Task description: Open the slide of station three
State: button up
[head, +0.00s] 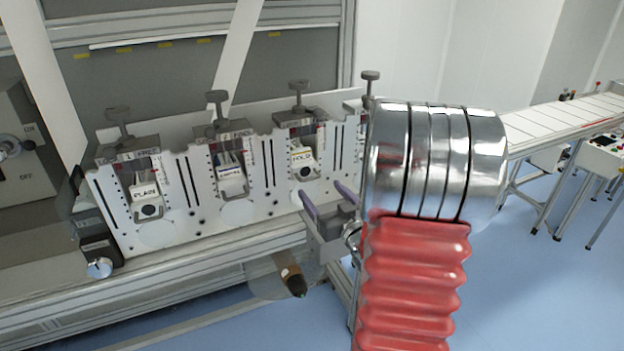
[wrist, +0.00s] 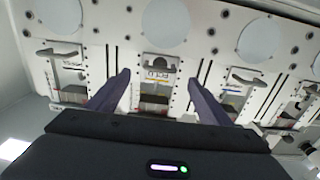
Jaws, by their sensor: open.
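Station three (head: 304,158) is the third unit from the left on the white panel, with a yellow-edged label that seems to read HOLD, a dark round spot below it and a grey T-shaped knob (head: 298,88) on top. My gripper (head: 326,194) is open and empty, in front of the panel, just below and right of station three. In the wrist view, which looks upside down, a labelled unit, apparently station three (wrist: 157,77), lies between the two fingers (wrist: 157,78), beyond their tips. I see no contact. I cannot tell how far its slide stands open.
A further station is mostly hidden by my arm. A rail (head: 205,255) runs below the panel, and a dark brown-ended cylinder (head: 293,281) sticks out under it.

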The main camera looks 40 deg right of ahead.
aim_at(311, 179)
jog(key=x, duration=0.7)
jog(key=shift+w+d, duration=0.1)
jog(key=shift+w, duration=0.3)
jog(key=shift+c, duration=0.3)
